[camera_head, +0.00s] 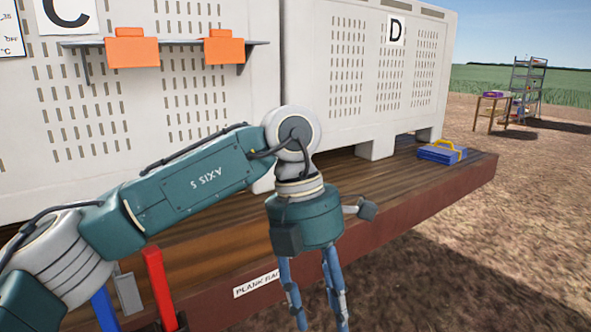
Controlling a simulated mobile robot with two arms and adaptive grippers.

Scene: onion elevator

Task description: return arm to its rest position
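My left arm reaches in from the left, across the front of the wooden platform (450,188). My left gripper (320,318) points down in front of the platform's front edge. Its two blue fingers are apart, with nothing visible between them, and the tips come close to the bottom edge of the picture. My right arm and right gripper are not in view.
Large white slotted crates marked C (180,105) and D (425,60) stand on the platform. Two orange blocks (132,50) (224,48) sit on a shelf. A blue case (442,154) lies at right. A red lever (158,285) stands lower left. Open ground lies right.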

